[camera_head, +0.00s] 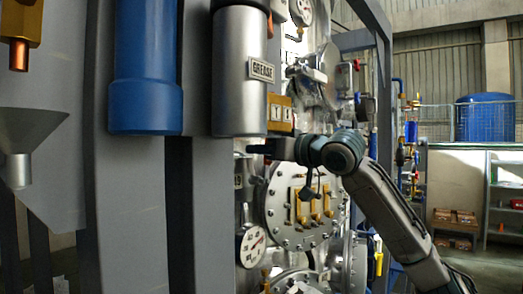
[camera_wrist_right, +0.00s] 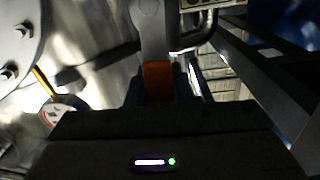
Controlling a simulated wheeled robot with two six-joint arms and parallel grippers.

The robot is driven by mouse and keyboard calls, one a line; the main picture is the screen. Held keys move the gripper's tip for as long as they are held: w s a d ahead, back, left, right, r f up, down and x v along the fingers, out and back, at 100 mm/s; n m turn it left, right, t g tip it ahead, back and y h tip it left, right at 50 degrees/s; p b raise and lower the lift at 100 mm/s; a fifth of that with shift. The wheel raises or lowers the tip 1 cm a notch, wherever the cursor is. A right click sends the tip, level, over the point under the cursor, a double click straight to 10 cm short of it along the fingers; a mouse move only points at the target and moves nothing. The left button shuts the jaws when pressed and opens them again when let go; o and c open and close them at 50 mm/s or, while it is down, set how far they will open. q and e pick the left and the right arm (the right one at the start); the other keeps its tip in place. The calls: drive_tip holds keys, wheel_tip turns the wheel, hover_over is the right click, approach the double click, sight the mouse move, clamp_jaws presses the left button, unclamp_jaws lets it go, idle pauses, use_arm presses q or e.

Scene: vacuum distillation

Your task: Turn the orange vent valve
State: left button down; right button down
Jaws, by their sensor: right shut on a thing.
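The orange vent valve handle (camera_wrist_right: 158,80) shows in the right wrist view, between the two dark fingers of my right gripper (camera_wrist_right: 160,88). The gripper is shut on it. A grey metal bar or stem rises from the orange part toward the top of that view. In the head view my right gripper (camera_head: 258,149) reaches in from the right, just below the silver cylinder labelled GREASE. I cannot make out the orange handle there; the gripper or the cylinder hides it. My left gripper is not in view.
The silver GREASE cylinder (camera_head: 240,85) and a blue cylinder (camera_head: 145,75) hang close at the left. A bolted round flange (camera_head: 285,215) and a pressure gauge (camera_head: 252,247) sit below the gripper. A grey frame post (camera_head: 130,210) stands at the left. Shelving is at the far right.

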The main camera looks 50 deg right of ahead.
drive_tip(key=shift+f, duration=0.1)
drive_tip(key=c, duration=1.3)
unclamp_jaws()
drive_tip(key=shift+s, duration=0.1)
drive_tip(key=shift+s+d+b, duration=0.1)
drive_tip(key=shift+s+b, duration=0.25)
drive_tip(key=shift+b, duration=0.1)
drive_tip(key=shift+s+d+b, duration=0.2)
drive_tip(key=shift+s+b, duration=1.3)
drive_tip(key=shift+s, duration=1.05)
drive_tip(key=shift+s+d+b, duration=0.2)
drive_tip(key=shift+s+b, duration=1.3)
drive_tip(key=shift+s, duration=1)
